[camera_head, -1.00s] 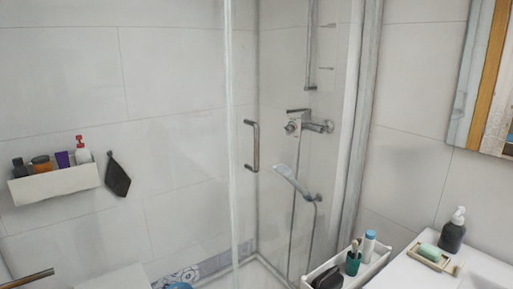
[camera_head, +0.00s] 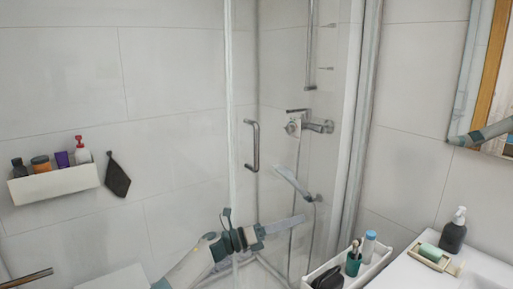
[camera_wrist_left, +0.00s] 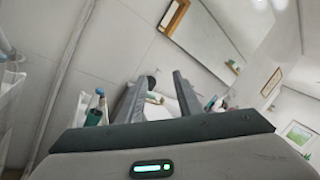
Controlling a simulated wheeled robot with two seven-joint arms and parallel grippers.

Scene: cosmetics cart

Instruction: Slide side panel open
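The shower's clear glass side panel (camera_head: 205,110) stands in the middle of the head view, with a vertical metal edge. A vertical metal bar handle (camera_head: 254,146) is fixed on the glass. My left gripper (camera_head: 284,226) is below the handle and a little to its right, apart from it, pointing right. In the left wrist view my two left fingers (camera_wrist_left: 152,82) are spread apart with nothing held between them; the handle does not show clearly there. My right gripper is not in view.
A washbasin (camera_head: 440,275) with a dark soap bottle (camera_head: 453,232) is farther right. A wall shelf (camera_head: 55,184) holds several bottles at left.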

